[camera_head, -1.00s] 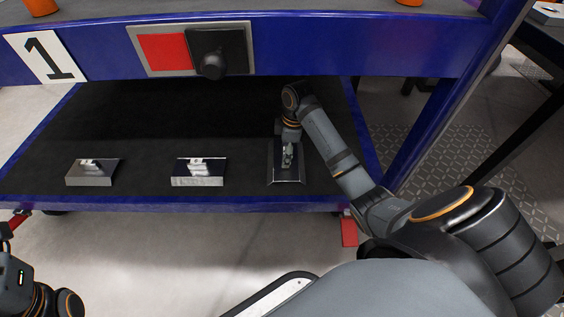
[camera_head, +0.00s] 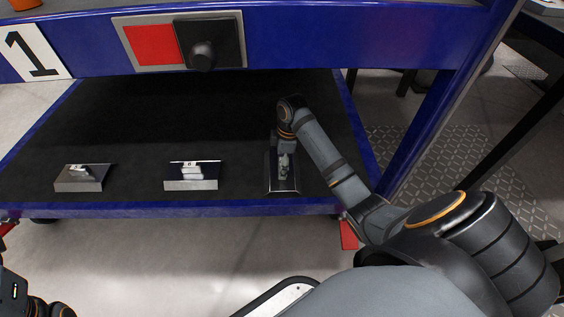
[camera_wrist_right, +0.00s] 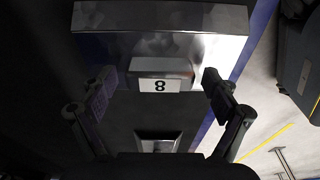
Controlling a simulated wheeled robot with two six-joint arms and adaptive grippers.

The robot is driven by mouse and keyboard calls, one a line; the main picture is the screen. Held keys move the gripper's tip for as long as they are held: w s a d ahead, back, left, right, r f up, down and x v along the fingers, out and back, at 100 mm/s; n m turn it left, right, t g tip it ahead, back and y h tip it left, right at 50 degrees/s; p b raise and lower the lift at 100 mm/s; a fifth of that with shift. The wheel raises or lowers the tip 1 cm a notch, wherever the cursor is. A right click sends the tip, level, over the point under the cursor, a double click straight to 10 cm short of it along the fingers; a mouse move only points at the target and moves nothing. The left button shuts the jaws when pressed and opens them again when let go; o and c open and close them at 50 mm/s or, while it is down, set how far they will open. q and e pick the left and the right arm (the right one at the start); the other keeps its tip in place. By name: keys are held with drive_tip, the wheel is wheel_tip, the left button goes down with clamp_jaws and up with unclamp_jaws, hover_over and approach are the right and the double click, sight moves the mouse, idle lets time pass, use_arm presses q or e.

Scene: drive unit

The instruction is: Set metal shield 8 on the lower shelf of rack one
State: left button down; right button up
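Metal shield 8 (camera_wrist_right: 160,20) is a shiny metal piece with a small block marked 8 (camera_wrist_right: 159,84). In the head view the shield (camera_head: 293,183) sits at the front right of the black lower shelf (camera_head: 190,120) of rack one. My right gripper (camera_head: 283,165) is over it. In the right wrist view the gripper's two fingers (camera_wrist_right: 160,92) are spread, one on each side of the numbered block, with gaps to it. Only a part of my left arm shows at the lower left of the head view; its gripper is not seen.
Two similar metal shields stand along the shelf's front, one at the left (camera_head: 82,178) and one in the middle (camera_head: 191,176). The blue upper beam (camera_head: 300,42) crosses above my right arm. A blue post (camera_head: 415,140) stands at the right. The shelf's back is clear.

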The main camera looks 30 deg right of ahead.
drive_tip(key=shift+r, duration=0.15)
wheel_tip(320, 180, up, 12)
drive_tip(key=d+p, duration=0.1)
drive_tip(key=p, duration=0.6)
drive_tip(key=shift+s+d+p, duration=0.15)
drive_tip(key=shift+s+p, duration=0.2)
drive_tip(key=shift+s, duration=0.05)
